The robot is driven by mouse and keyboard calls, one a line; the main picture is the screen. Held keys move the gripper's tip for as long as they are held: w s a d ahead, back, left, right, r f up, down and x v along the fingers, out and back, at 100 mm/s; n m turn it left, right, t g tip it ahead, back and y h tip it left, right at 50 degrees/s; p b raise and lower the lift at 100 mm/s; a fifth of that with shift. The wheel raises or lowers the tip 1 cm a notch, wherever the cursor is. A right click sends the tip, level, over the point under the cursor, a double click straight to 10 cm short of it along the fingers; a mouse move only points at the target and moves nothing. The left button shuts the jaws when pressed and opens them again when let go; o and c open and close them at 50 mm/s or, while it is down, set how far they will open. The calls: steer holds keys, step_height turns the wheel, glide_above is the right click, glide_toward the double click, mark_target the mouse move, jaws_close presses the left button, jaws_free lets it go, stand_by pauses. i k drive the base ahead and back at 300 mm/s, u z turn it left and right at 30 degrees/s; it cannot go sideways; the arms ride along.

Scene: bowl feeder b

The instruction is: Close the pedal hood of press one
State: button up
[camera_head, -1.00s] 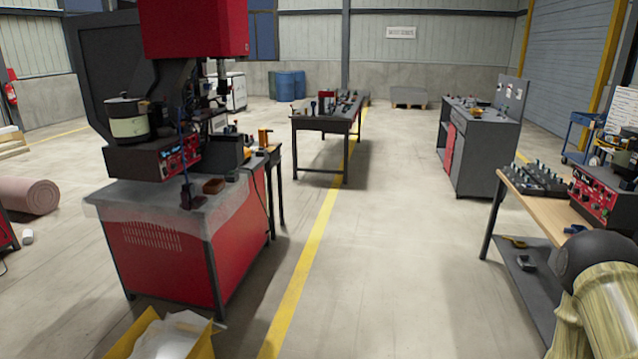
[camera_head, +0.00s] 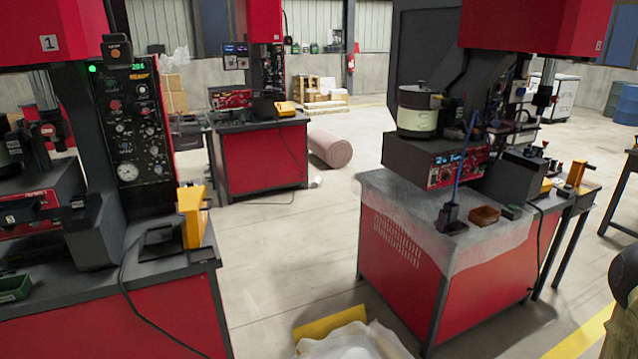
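Press one (camera_head: 85,135), a red and black machine marked with a "1", stands at the left in the head view. On the front right of its dark table (camera_head: 160,275) lies a black pedal (camera_head: 158,240) with a cable running down from it. A yellow hood (camera_head: 193,217) stands upright at the pedal's right side and appears raised, with the pedal uncovered. My gripper is not in view. Only a sliver of what may be my arm shows at the right edge.
A second press on a red cabinet (camera_head: 405,255) stands at the right, and another press table (camera_head: 262,160) stands behind. A yellow box (camera_head: 335,322) with white wrapping sits on the floor at the bottom middle. A pink roll (camera_head: 330,148) lies farther back.

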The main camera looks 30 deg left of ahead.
mark_target(193, 201)
steer(key=u, duration=1.05)
steer(key=i, duration=1.05)
steer(key=u, duration=0.7)
